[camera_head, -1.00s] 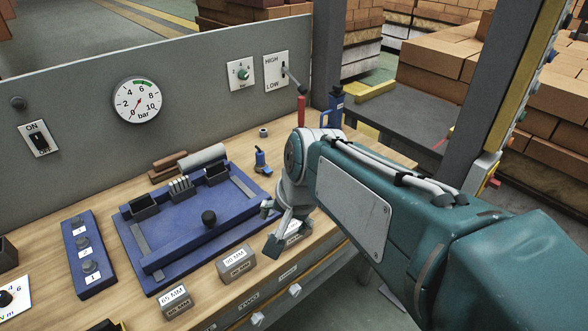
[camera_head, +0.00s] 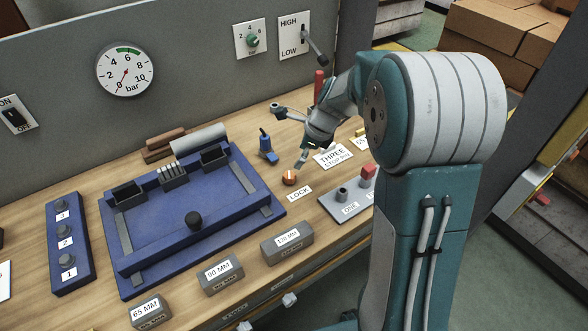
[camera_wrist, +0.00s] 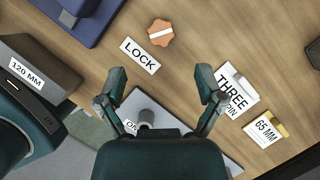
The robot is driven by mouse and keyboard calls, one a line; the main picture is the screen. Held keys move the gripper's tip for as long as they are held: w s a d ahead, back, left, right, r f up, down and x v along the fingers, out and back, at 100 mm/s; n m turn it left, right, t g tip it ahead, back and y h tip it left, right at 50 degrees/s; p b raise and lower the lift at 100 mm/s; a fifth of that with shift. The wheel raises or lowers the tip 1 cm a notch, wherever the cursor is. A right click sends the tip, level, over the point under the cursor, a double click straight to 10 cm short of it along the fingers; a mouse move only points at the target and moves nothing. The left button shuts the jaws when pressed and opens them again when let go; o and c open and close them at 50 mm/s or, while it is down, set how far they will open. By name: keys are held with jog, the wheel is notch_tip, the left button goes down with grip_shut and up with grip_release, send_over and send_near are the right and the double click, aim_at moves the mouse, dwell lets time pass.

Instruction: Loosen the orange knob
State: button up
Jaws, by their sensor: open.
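The orange knob (camera_head: 290,178) sits on the wooden bench top behind the white LOCK label (camera_head: 300,193). In the wrist view the knob (camera_wrist: 161,32) is a lobed orange disc with a pale bar across its top, beyond the LOCK label (camera_wrist: 140,55). My gripper (camera_head: 290,138) is above the bench, behind and a little right of the knob. In the wrist view its two fingers (camera_wrist: 160,82) are spread wide with nothing between them. The knob lies ahead of the fingertips and is not touched.
A blue fixture (camera_head: 190,225) stands left of the knob, with a small blue bottle-shaped item (camera_head: 267,147) behind. A grey plate with posts (camera_head: 345,205) lies to the right, near the THREE label (camera_head: 333,156). Labelled grey blocks (camera_head: 287,243) line the front edge.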

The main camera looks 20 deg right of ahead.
aim_at(290, 174)
jog(key=f, duration=0.1)
jog(key=a+f, duration=0.2)
jog(key=shift+w+a+f, duration=0.15)
jog(key=shift+w, duration=0.1)
jog(key=f, duration=0.3)
jog(key=shift+w+d+f, duration=0.4)
jog(key=shift+w+f, duration=0.1)
jog(key=shift+f, duration=0.5)
jog(key=shift+a, duration=1)
jog(key=c, duration=0.9)
jog(key=shift+d, duration=0.45)
jog(key=shift+c, duration=1.2)
